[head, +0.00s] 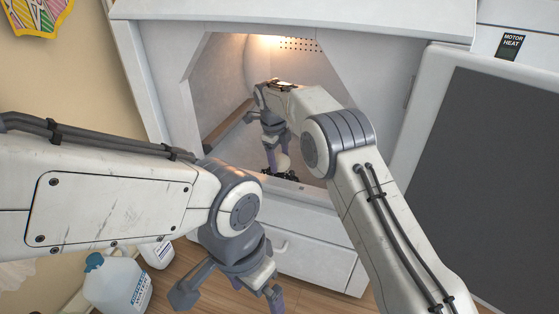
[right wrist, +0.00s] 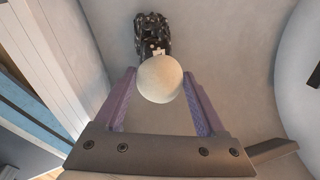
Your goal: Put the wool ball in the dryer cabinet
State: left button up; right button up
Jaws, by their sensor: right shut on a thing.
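The pale wool ball (right wrist: 160,79) sits between the purple fingers of my right gripper (right wrist: 161,100), which is shut on it. In the head view, my right gripper (head: 277,160) reaches down inside the lit dryer cabinet (head: 222,75), and the ball (head: 283,162) shows small and partly hidden at the fingertips. A dark, bumpy object (right wrist: 152,35) with a white patch lies just beyond the ball on the cabinet floor. I cannot tell if the ball touches the floor. My left gripper (head: 257,293) hangs low in front of the cabinet, its fingers apart and empty.
A white drawer front (head: 310,250) lies below the cabinet opening. A dark panel (head: 500,170) stands at the right under a "MOTOR HEAT" label (head: 512,42). A white jug with a blue cap (head: 118,283) and another bottle (head: 158,254) stand on the wooden floor at lower left.

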aim_at(277, 159)
jog(key=shift+f, duration=0.2)
jog(key=shift+f, duration=0.25)
jog(key=o, duration=1.4)
jog(key=shift+r, duration=0.4)
jog(key=r+p, duration=0.1)
jog(key=r, duration=0.1)
jog(key=s+r+p, duration=0.1)
jog(key=r+p, duration=0.1)
jog(key=r, duration=0.1)
jog(key=r+p, duration=0.1)
jog(key=r, duration=0.1)
jog(key=shift+s+a+r+p, duration=0.15)
jog(key=shift+a+r+p, duration=0.1)
jog(key=shift+a+p, duration=0.1)
